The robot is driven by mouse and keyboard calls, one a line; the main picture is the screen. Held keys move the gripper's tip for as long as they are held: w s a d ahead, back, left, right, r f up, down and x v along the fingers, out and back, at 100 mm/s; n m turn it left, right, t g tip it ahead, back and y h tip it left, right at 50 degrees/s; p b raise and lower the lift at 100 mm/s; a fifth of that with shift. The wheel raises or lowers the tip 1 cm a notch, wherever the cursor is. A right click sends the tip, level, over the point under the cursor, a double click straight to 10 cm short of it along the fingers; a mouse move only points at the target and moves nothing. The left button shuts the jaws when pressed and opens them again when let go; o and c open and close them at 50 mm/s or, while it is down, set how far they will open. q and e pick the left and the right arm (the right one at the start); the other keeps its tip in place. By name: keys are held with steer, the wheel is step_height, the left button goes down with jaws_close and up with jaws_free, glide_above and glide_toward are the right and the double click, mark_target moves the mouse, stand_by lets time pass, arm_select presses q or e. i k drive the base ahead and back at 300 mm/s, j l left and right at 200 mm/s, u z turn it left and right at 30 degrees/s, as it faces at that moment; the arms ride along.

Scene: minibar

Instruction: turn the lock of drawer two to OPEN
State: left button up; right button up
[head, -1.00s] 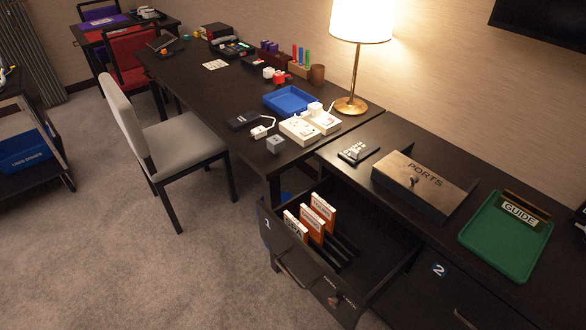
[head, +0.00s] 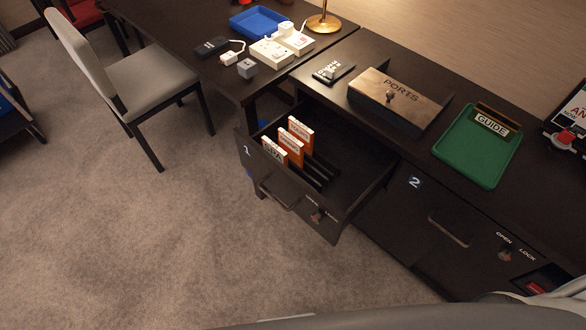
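Neither gripper is in view, and nothing touches the lock.
Drawer one (head: 262,183) stands pulled out, with several orange-and-white cards inside. A PORTS box (head: 402,98) and a green GUIDE tray (head: 465,158) lie on the counter. A dark recess with a red item (head: 535,288) is right of drawer two. Carpet in front is clear.

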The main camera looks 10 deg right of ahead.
mark_target(504, 254)
steer(key=z, duration=1.85)
